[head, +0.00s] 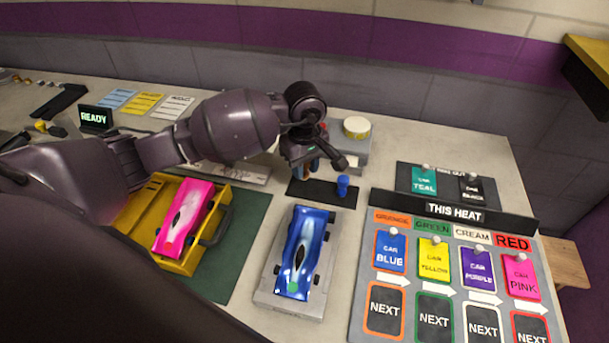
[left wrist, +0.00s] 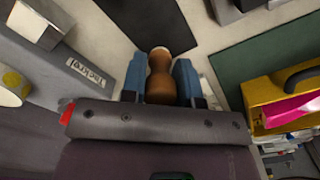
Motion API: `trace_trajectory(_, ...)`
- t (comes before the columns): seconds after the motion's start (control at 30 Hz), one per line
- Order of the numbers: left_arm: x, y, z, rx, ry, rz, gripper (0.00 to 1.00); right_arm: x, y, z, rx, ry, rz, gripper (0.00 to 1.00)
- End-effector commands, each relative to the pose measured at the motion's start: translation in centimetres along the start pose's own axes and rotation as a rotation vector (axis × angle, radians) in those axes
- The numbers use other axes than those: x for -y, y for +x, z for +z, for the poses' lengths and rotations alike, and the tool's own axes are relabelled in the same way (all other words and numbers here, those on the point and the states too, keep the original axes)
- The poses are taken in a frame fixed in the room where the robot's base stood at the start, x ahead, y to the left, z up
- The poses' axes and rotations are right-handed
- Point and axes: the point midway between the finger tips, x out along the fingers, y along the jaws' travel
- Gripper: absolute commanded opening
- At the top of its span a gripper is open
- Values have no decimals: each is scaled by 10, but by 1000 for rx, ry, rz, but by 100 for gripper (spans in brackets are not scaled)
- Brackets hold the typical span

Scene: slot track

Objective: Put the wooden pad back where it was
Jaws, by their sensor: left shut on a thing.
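The wooden pad (left wrist: 159,76), a brown turned piece with a rounded, waisted shape, is between the blue fingertips of my left gripper (left wrist: 161,84) in the left wrist view. In the head view my left gripper (head: 308,168) points down over the left part of a black mat (head: 322,197), and it mostly hides the pad. The gripper is shut on the pad. I cannot tell whether the pad's lower end touches the mat. My right gripper is not in view.
A grey box with a yellow-and-white round piece (head: 357,127) stands behind the gripper. A blue car (head: 300,255) sits on a grey stand in front. A pink car (head: 184,220) lies in a yellow tray (head: 141,208) at left. A heat board (head: 455,211) fills the right.

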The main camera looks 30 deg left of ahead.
Motion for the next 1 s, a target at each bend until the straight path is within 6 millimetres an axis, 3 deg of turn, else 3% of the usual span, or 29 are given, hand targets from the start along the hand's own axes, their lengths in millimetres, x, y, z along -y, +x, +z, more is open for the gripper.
trace_trajectory(0.2,0,31,1,3,0,-2,5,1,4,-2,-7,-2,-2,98)
trace_trajectory(0.63,0,37,0,1,1,-1,5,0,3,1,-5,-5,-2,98)
trace_trajectory(0.67,0,37,0,1,1,-2,30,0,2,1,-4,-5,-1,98)
trace_trajectory(0.8,0,36,0,1,1,-1,52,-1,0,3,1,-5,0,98)
trace_trajectory(1.0,0,36,0,1,1,-1,54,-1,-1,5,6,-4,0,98)
